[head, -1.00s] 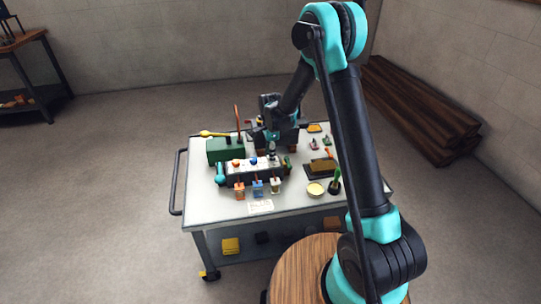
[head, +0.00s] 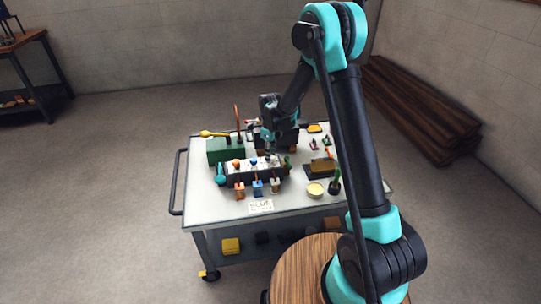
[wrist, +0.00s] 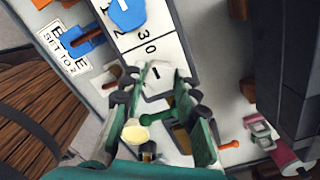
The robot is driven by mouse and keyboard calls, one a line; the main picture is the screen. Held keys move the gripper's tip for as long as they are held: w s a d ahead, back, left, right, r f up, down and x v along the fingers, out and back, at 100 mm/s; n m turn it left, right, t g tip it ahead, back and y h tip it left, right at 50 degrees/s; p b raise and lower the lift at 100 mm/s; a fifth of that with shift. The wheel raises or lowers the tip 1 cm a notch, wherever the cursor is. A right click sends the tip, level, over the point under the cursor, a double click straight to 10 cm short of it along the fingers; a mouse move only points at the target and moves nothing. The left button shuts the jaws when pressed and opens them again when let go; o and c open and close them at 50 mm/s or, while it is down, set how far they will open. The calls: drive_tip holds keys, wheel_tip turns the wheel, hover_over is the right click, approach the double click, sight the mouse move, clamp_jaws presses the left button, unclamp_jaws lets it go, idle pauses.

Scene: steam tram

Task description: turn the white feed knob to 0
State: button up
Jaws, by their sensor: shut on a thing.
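The white feed knob (wrist: 157,76), with a short dark pointer mark, is between the fingertips of my gripper (wrist: 159,85) in the wrist view. My gripper is shut on it, and the fingers hide its sides. The pointer mark runs roughly up and down in the picture. A 0 and a 3 are printed on the white panel (wrist: 165,56) just above the knob. In the head view my gripper (head: 270,150) is at the right end of the valve block and mostly hides the white knob.
The blue knob (wrist: 127,12) and the orange knob (head: 237,162) are left of my gripper. Small coloured levers (head: 258,187) stand in front. A card (head: 261,206) reads BLUE, SET TO 2 in the wrist view (wrist: 65,42). A yellow bowl (head: 315,189) is at the right.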

idle(0.5)
drive_tip(key=o, duration=1.2)
drive_tip(key=shift+c, duration=0.2)
drive_tip(key=shift+r, duration=0.1)
wheel_tip(320, 180, up, 12)
